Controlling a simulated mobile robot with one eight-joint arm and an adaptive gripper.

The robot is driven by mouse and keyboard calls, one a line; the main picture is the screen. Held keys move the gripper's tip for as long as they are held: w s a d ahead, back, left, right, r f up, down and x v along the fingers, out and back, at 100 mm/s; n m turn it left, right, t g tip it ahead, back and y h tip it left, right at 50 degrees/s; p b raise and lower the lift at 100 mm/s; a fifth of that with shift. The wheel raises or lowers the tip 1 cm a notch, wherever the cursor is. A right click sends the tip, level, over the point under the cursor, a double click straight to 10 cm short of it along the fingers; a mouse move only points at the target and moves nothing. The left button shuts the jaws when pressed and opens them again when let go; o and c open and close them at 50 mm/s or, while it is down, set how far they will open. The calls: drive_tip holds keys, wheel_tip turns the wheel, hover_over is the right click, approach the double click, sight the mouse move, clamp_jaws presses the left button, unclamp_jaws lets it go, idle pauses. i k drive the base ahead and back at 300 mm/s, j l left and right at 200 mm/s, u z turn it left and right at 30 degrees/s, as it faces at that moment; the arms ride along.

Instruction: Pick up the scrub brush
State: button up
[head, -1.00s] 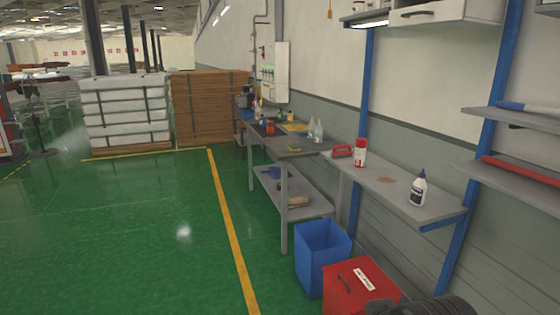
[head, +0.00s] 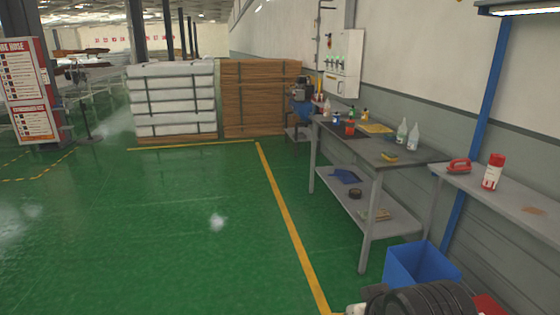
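A red object with an arched handle, which looks like the scrub brush (head: 459,167), rests on the left end of the grey wall shelf (head: 512,194) at right. It sits just left of a red and white spray can. A tan, flat item (head: 376,214) lies on the lower shelf of the workbench; I cannot tell what it is. A dark ribbed part of my arm shows at the bottom edge, well below and apart from the wall shelf. My gripper's fingers are not in view.
A grey workbench (head: 420,152) holds several bottles and a yellow-green sponge (head: 389,156). A blue bin (head: 420,266) stands on the floor before it, with a red box (head: 488,306) partly visible beside. Green floor at left is open up to stacked pallets.

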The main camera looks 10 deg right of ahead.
sight(457, 169)
drive_tip(key=i+z, duration=0.1)
drive_tip(key=i, duration=0.45)
drive_tip(key=i+z, duration=0.1)
drive_tip(key=i, duration=0.45)
drive_tip(key=i+j+z, duration=0.15)
drive_tip(key=i, duration=0.4)
drive_tip(key=i+j+z, duration=0.1)
drive_tip(key=i, duration=0.45)
drive_tip(key=i+l+z, duration=0.25)
drive_tip(key=i+z, duration=0.95)
drive_tip(key=i, duration=0.2)
drive_tip(key=i+j+z, duration=0.35)
drive_tip(key=i+l, duration=0.1)
